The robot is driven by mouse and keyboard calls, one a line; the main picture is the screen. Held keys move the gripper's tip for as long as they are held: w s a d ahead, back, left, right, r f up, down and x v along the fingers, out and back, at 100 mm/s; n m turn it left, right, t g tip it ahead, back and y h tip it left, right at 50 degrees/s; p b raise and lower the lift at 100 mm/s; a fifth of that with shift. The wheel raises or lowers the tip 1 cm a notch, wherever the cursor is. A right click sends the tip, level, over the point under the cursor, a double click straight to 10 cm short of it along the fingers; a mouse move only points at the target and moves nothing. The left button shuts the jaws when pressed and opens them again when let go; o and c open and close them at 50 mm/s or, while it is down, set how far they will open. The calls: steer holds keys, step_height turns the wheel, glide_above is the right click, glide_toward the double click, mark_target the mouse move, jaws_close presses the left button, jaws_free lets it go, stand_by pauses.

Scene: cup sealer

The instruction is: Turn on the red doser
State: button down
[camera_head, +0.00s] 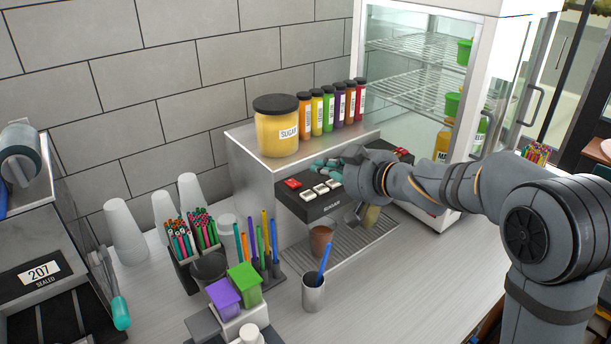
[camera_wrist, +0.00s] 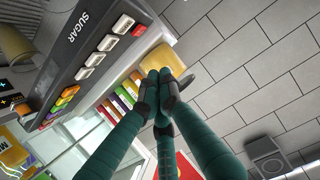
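The dosing machine's black front panel (camera_head: 322,207) carries a red button (camera_head: 292,183) at its left end, beside several white buttons (camera_head: 321,189). Another red patch (camera_head: 403,152) shows at the panel's far right. In the wrist view, the red button (camera_wrist: 139,31) sits at the panel's SUGAR end, with white buttons (camera_wrist: 107,43), then a row of small coloured buttons (camera_wrist: 67,92). My gripper (camera_head: 325,166) hovers over the panel, and its teal fingers meet at the tips (camera_wrist: 165,95) in the wrist view, holding nothing. My gripper hides the panel's middle in the head view.
A sugar jar (camera_head: 276,135) and several coloured bottles (camera_head: 328,110) stand on the machine behind my gripper. A brown cup (camera_head: 320,241) sits below the panel. A glass-fronted fridge (camera_head: 425,75) is at right. Cups and pens crowd the counter at left.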

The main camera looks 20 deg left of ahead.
steer(key=p, duration=0.1)
glide_above(293, 183)
steer(key=s+d, duration=0.2)
steer(key=d, duration=0.1)
steer(key=f, duration=0.3)
steer(key=shift+a, duration=0.25)
steer(key=f, duration=0.3)
steer(key=shift+w+a+f+b, duration=0.15)
steer(key=shift+a+f+b, duration=0.1)
steer(key=shift+b, duration=0.1)
steer(key=shift+d+f, duration=0.15)
steer(key=shift+f, duration=0.35)
